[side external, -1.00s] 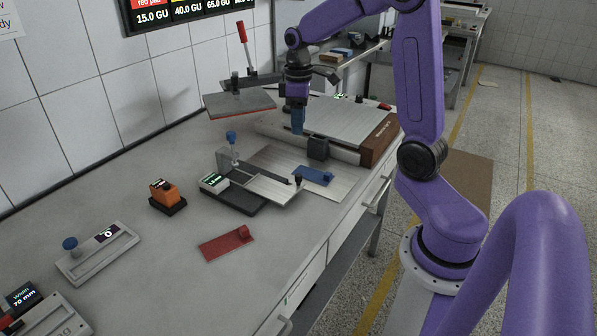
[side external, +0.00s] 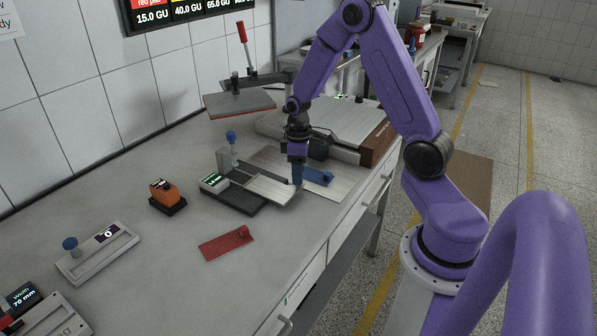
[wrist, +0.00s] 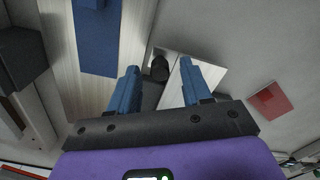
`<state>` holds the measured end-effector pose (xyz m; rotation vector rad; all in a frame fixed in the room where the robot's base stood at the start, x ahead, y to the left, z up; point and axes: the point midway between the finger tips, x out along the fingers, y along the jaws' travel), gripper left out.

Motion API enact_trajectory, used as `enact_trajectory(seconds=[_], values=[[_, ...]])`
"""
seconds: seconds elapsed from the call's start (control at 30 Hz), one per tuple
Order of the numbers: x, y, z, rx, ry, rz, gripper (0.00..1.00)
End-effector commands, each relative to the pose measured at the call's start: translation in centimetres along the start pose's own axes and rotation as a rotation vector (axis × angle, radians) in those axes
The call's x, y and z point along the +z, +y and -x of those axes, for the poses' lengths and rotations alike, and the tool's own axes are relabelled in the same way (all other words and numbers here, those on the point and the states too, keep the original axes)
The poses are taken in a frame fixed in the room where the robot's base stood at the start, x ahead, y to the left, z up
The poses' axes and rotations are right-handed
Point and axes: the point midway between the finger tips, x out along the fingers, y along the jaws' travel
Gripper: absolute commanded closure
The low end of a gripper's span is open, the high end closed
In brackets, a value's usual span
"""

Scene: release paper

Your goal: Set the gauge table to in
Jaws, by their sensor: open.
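The gauge (side external: 240,203) stands on the bench with a dark base, a small lit display (side external: 213,182) and a blue-topped post (side external: 231,137). Its small silver table (side external: 268,190) sticks out at the right side of the base; it also shows in the wrist view (wrist: 207,75). My gripper (side external: 297,184) points down at the table's outer end. In the wrist view my open blue fingers (wrist: 158,70) have the table's black knob (wrist: 160,66) between them, with nothing clamped. In the side view my fingers hide the knob.
A blue pad (side external: 318,177) lies on a pale sheet (side external: 345,186) close to the right of my gripper. A red pad (side external: 225,244) lies in front. An orange device (side external: 164,194) stands left. A lever press (side external: 240,102) and a wide plate (side external: 345,120) are behind.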

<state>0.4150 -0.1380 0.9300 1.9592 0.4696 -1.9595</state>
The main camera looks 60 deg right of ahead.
Motion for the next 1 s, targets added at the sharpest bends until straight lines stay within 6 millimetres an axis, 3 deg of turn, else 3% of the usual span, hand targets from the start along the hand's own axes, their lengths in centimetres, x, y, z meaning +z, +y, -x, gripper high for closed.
enact_trajectory(seconds=[0.37, 0.5, 0.53, 0.77, 1.0], values=[[0.0, 0.0, -0.5, 0.000, 0.000, 0.000, 0.51], [0.0, 0.0, -0.5, 0.000, 0.000, 0.000, 0.94], [0.0, 0.0, -0.5, 0.000, 0.000, 0.000, 1.00], [-0.4, 0.2, -0.4, 0.000, 0.001, 0.001, 1.00], [-3.9, 1.9, -0.5, 0.002, 0.002, 0.001, 1.00]])
